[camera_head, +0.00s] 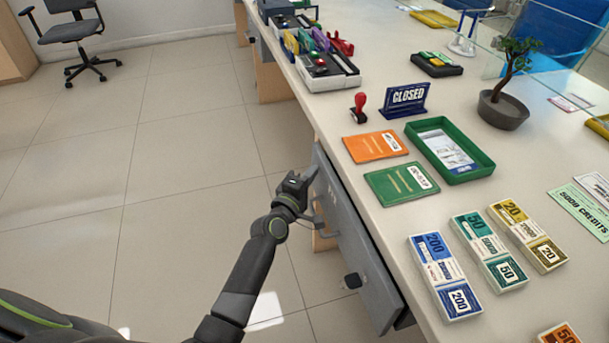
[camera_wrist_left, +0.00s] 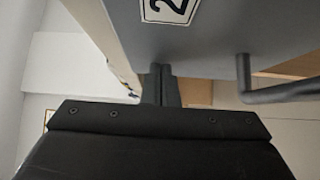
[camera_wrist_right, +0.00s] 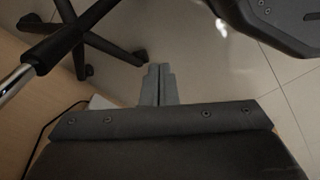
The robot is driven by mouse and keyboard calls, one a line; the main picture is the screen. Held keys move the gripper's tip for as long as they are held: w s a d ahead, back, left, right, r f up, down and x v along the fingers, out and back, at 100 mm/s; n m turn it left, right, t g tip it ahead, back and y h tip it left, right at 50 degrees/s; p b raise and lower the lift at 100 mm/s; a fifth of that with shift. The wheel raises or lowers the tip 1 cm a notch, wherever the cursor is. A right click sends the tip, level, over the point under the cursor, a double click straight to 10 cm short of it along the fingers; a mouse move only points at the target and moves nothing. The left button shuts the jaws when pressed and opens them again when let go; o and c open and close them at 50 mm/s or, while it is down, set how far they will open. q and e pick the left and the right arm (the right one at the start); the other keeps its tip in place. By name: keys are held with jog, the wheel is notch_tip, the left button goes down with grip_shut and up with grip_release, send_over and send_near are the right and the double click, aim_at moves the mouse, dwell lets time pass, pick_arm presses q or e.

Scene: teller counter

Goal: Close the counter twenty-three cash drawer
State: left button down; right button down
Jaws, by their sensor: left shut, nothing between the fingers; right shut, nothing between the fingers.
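The grey cash drawer (camera_head: 352,240) is under the near edge of the counter. Its front stands out a little past the counter edge; how far is hard to tell. Its bar handle (camera_head: 318,226) also shows at the right of the left wrist view (camera_wrist_left: 282,92). A white label with a partly visible number (camera_wrist_left: 168,10) is on the front. My left gripper (camera_head: 311,174) is shut and empty at the far end of the drawer front, beyond the handle; contact is unclear. My right gripper (camera_wrist_right: 158,70) is shut and empty, and out of the head view.
The counter top holds an orange booklet (camera_head: 376,146), a green booklet (camera_head: 401,184), a green tray (camera_head: 483,165) and banknote stacks (camera_head: 444,274). A black chair base (camera_wrist_right: 85,30) is near my right gripper. The tiled floor left of the counter is largely clear.

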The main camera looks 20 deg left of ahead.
pick_arm(q)
jog(key=shift+w+d, duration=0.65)
jog(key=shift+d, duration=0.3)
jog(key=shift+r, duration=0.15)
jog(key=shift+d+r, duration=0.1)
